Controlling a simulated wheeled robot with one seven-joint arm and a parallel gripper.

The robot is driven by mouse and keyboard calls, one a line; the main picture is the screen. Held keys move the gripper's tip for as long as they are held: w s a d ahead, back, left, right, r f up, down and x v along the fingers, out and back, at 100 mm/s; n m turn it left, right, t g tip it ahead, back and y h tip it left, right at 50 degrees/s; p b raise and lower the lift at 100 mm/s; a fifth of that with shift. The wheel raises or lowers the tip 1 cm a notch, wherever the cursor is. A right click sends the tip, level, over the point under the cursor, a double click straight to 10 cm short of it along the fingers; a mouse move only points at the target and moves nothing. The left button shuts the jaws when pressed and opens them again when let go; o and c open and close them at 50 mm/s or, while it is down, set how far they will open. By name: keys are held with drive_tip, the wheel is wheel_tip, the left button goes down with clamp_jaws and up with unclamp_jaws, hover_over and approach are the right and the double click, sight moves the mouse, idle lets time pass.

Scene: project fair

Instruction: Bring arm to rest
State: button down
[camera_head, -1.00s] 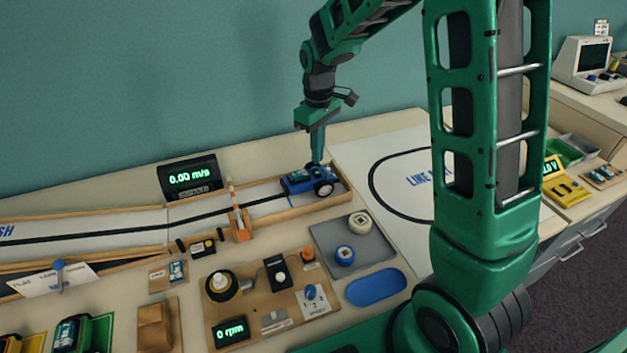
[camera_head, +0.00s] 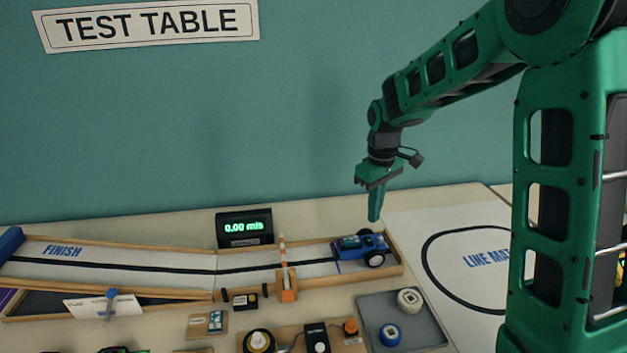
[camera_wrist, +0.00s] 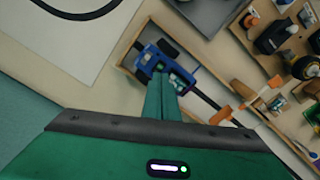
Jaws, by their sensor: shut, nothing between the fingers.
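My gripper (camera_head: 375,216) is shut and empty, pointing down in the air above the right end of the track. It also shows in the wrist view (camera_wrist: 161,80), with its fingers together. A small blue car (camera_head: 361,247) with black wheels sits in the right end of the wood-edged track. In the wrist view the car (camera_wrist: 160,65) lies just beyond the fingertips, and a gap shows between them in the head view. My green arm bends down from the upper right.
An orange-and-white barrier post (camera_head: 287,280) stands at the track beside the car. A speed display (camera_head: 244,229) reads 0.00 m/s behind the track. A grey tray (camera_head: 424,334) with two round parts lies in front. The air above the track is clear.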

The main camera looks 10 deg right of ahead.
drive_tip(key=s+d+r+m, duration=0.3)
drive_tip(key=s+d, duration=0.2)
drive_tip(key=s, duration=0.2)
drive_tip(key=s+d+r+m, duration=0.2)
drive_tip(key=s+d+m, duration=0.1)
drive_tip(key=s+d, duration=0.3)
drive_tip(key=s+d+m, duration=0.2)
drive_tip(key=s+m, duration=0.4)
drive_tip(key=s, duration=1.4)
drive_tip(key=shift+s+d+f, duration=0.2)
drive_tip(key=shift+s+d, duration=0.1)
drive_tip(key=shift+d, duration=0.05)
drive_tip(key=w+a+r+n+t, duration=0.1)
drive_tip(key=w, duration=0.7)
drive_tip(key=w+a+r+n, duration=0.2)
drive_tip(key=w, duration=0.6)
drive_tip(key=w+a+n, duration=0.1)
drive_tip(key=w+a, duration=0.4)
drive_tip(key=w, duration=0.2)
drive_tip(key=w+a+n+t, duration=0.1)
drive_tip(key=w+a+n, duration=0.1)
drive_tip(key=w+a, duration=0.3)
drive_tip(key=w, duration=0.3)
drive_tip(key=shift+w+a+f, duration=0.2)
drive_tip(key=shift+w+f, duration=0.05)
drive_tip(key=shift+w, duration=0.05)
drive_tip(key=shift+f, duration=0.1)
